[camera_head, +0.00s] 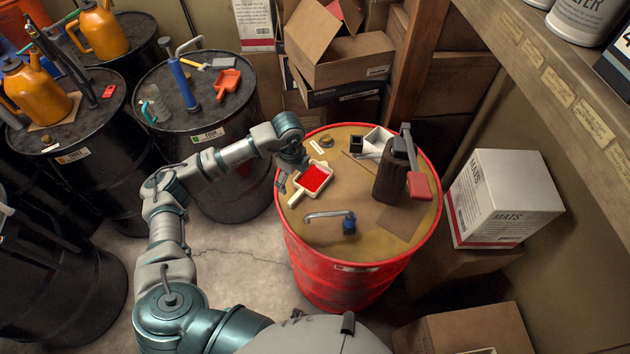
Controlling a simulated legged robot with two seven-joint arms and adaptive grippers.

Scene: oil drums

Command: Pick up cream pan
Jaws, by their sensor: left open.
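The cream pan (300,186) lies on the tan top of the red drum (345,270), near its left edge. It has a cream rim, a red inside and a short handle pointing to the lower left. My left gripper (289,178) is open at the pan's upper left side, very close to it. I cannot tell whether it touches the pan. No part of the pan appears to be held. My right gripper is not in view.
A dark brown bottle (391,172), a red-headed tool (418,186) and a blue-and-grey tool (349,224) share the drum top. Black drums (240,160) stand at the left, one carrying an orange pan (228,84). Boxes (505,200) and a shelf (540,70) flank the right.

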